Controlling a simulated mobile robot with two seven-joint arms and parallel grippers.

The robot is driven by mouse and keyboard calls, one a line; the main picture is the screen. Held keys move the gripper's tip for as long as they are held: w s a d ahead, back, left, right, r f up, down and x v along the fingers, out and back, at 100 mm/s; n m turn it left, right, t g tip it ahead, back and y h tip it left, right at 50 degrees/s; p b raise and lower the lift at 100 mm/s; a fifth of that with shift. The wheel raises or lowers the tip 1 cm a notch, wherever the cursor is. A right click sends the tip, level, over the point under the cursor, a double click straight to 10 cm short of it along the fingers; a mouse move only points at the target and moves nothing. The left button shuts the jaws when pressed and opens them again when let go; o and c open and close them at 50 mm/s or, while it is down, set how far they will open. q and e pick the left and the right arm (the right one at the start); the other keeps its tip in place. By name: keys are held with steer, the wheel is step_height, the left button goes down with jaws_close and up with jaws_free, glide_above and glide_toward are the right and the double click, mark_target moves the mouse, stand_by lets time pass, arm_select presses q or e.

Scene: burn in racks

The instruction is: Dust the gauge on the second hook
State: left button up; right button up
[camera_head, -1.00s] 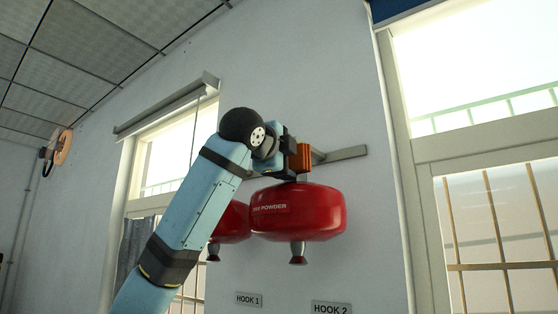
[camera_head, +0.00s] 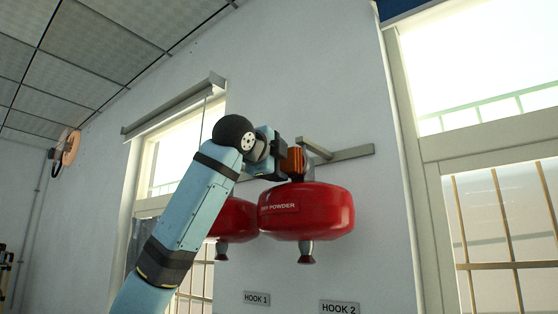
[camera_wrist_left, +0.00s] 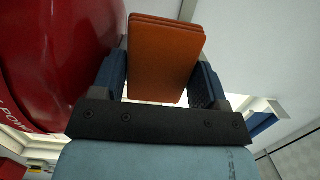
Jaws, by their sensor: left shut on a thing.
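My left gripper (camera_head: 284,160) is shut on an orange pad (camera_head: 294,160), which looks like a folded cloth or sponge; it also shows between the fingers in the left wrist view (camera_wrist_left: 165,55). The pad is at the top of the front red dry-powder tank (camera_head: 310,212), by its neck. I cannot tell if they touch. This tank hangs from a bracket, and fills the left of the wrist view (camera_wrist_left: 50,60). No gauge can be made out; the pad and gripper cover part of the neck. My right gripper is not in view.
A second red tank (camera_head: 234,220) hangs to the left, partly behind my arm. Signs HOOK 1 (camera_head: 257,298) and HOOK 2 (camera_head: 339,308) are on the wall below. A grey rail (camera_head: 352,153) runs along the wall. Windows flank the wall on both sides.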

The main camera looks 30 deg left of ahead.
arm_select(q)
steer(key=shift+s+f, duration=0.15)
steer(key=shift+s, duration=0.35)
steer(key=s, duration=0.2)
steer(key=s+b, duration=0.1)
steer(key=s, duration=0.1)
steer(key=shift+s+a, duration=0.2)
steer(key=shift+s, duration=0.1)
steer(key=s, duration=0.3)
steer(key=shift+a+b, duration=0.1)
steer(key=shift+b, duration=0.2)
